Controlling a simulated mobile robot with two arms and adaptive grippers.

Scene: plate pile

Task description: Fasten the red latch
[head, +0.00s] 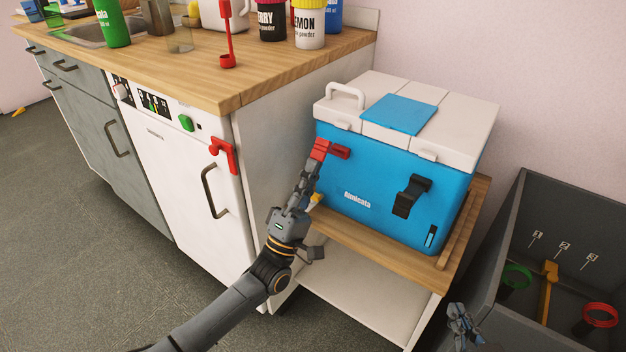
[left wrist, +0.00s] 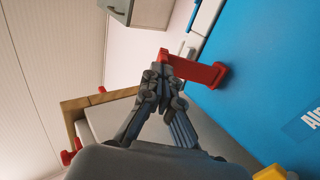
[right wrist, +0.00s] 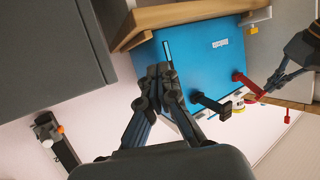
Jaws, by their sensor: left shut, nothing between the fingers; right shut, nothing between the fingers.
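A blue cooler box (head: 350,185) with a white lid (head: 460,105) stands on a low wooden stand, and its lid looks down. The red latch (head: 321,149) is at the upper left of the cooler's front. It also shows in the left wrist view (left wrist: 204,75) and sticks out in the right wrist view (right wrist: 248,85). My left gripper (head: 313,166) is shut and empty, its tips at the red latch; I cannot tell whether they touch. A black latch (head: 408,196) sits at the front right. My right gripper (head: 462,318) is shut and empty, low at the right.
Another red latch (head: 222,153) is on the white appliance door. The counter (head: 170,65) holds cups and powder jars (head: 309,25). A dark open bin (head: 510,240) with a green ring (head: 517,276) and a red ring (head: 600,314) stands right of the cooler. A yellow thing (head: 316,199) is behind my left gripper.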

